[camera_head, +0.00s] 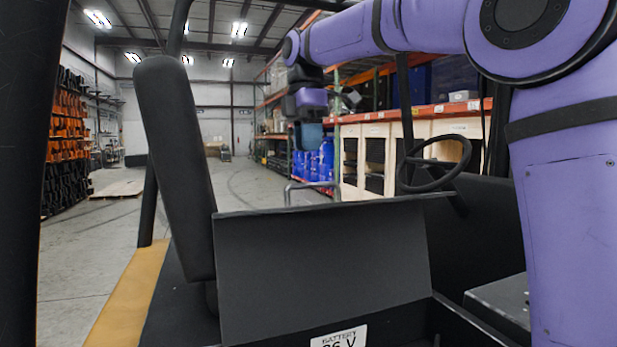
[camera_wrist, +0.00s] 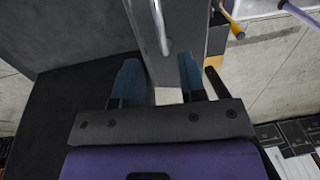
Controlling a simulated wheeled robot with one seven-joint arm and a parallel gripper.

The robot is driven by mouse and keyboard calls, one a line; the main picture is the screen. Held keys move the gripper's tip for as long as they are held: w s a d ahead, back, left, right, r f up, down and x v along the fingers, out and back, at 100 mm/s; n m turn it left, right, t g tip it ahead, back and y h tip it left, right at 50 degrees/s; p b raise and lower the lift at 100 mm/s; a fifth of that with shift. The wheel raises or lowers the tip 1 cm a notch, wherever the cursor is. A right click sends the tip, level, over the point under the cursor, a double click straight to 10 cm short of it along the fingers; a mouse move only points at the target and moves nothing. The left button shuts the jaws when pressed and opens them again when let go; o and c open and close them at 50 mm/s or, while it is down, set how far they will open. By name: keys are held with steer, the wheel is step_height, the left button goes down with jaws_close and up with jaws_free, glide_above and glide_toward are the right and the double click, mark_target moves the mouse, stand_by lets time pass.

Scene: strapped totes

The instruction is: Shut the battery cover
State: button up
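The battery cover (camera_head: 322,268) is a flat dark grey panel. In the head view it stands raised and tilted above a dark compartment, with its broad face toward the camera. A white battery label (camera_head: 339,338) shows at the bottom edge, partly cut off. My gripper (camera_head: 308,140) hangs pointing down, above the cover's top edge in the picture and apart from it. In the wrist view my gripper's two blue fingers (camera_wrist: 158,75) are spread with nothing between their tips. A large dark panel (camera_wrist: 85,30) fills the upper left there; I cannot tell whether it is the cover.
A black seat back (camera_head: 175,165) stands left of the cover. A steering wheel (camera_head: 433,163) is at the right. A grey metal rail (camera_head: 312,187) rises behind the cover and shows beyond my fingers in the wrist view (camera_wrist: 160,28). Open floor (camera_head: 90,245) lies left.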

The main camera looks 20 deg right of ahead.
steer(key=f, duration=0.7)
steer(key=shift+s+f, duration=0.1)
steer(key=shift+s, duration=0.2)
jaws_close()
